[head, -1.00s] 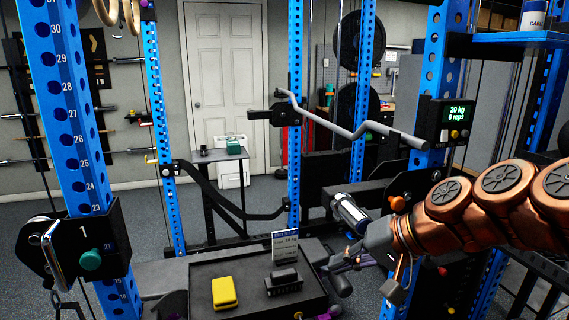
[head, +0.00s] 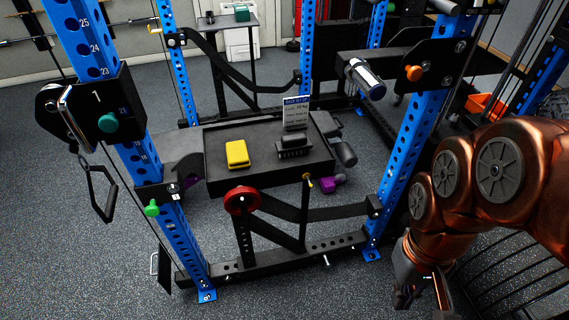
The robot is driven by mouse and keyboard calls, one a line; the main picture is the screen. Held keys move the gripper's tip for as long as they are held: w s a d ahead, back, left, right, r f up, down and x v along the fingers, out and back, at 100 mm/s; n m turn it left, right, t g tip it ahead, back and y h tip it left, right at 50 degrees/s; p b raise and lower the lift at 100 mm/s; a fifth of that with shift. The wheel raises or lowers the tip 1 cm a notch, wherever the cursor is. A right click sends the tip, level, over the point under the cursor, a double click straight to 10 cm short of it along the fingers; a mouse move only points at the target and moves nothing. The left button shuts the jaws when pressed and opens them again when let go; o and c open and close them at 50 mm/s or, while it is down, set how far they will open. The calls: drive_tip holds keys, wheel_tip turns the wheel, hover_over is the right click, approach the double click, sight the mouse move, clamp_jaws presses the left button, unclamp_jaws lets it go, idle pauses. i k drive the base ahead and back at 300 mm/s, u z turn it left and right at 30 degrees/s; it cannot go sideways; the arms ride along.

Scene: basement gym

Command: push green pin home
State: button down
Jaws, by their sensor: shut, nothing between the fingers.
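A darker teal-green knob (head: 108,122) is higher on the same upright, on the black block marked 1. My gripper (head: 422,290) is at the lower right, beside the right upright, partly hidden by my copper arm. It is shut and empty, far from the green pin.
A black tray (head: 215,170) between the uprights holds a yellow block (head: 237,154), a dark brush-like item (head: 293,146) and a sign (head: 297,112). A handle (head: 103,192) dangles left. The front floor is clear.

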sight(152, 211)
drive_tip(key=u, duration=1.75)
